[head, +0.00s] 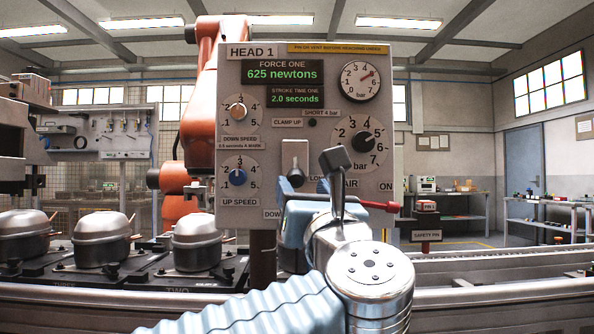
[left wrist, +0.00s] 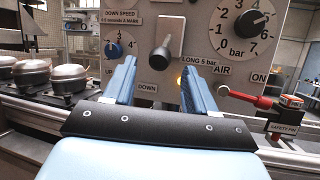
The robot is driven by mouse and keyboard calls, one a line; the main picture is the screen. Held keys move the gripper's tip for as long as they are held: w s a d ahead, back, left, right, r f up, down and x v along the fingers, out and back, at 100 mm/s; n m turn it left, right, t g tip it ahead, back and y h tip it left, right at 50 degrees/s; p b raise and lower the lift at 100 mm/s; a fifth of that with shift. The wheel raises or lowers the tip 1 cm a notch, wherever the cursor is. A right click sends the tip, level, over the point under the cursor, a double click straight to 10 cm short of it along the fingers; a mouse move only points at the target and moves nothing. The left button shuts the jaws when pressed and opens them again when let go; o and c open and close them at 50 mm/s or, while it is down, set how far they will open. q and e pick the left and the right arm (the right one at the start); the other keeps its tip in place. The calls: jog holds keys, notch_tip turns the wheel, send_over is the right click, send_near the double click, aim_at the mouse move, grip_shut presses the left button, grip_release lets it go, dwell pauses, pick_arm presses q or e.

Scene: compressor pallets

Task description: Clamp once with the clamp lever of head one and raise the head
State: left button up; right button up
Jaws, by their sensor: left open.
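The head one panel (head: 228,140) faces me, its displays reading 625 newtons and 2.0 seconds. The clamp lever is a metal shaft with a black knob (left wrist: 160,59) on a pale plate (head: 294,150), between the labels CLAMP UP and DOWN. It points out towards me, its knob low on the plate. My left gripper (head: 303,186) is open in front of the lever. In the left wrist view its blue fingers (left wrist: 158,64) stand either side of the knob, with gaps showing; nothing is held. The head itself cannot be made out. My right gripper is not in view.
Blue (head: 237,178) and dark (head: 364,141) knobs flank the lever. An amber lamp (left wrist: 180,81) glows by LONG 5 bar. Compressors (head: 100,240) stand on pallets at left.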

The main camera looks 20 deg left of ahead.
aim_at(299, 181)
pick_arm(q)
jog(key=p+x, duration=0.1)
jog(key=x, duration=0.4)
jog(key=shift+w+a+r, duration=0.15)
jog(key=shift+w+a, duration=0.1)
jog(key=shift+w, duration=0.05)
grip_shut()
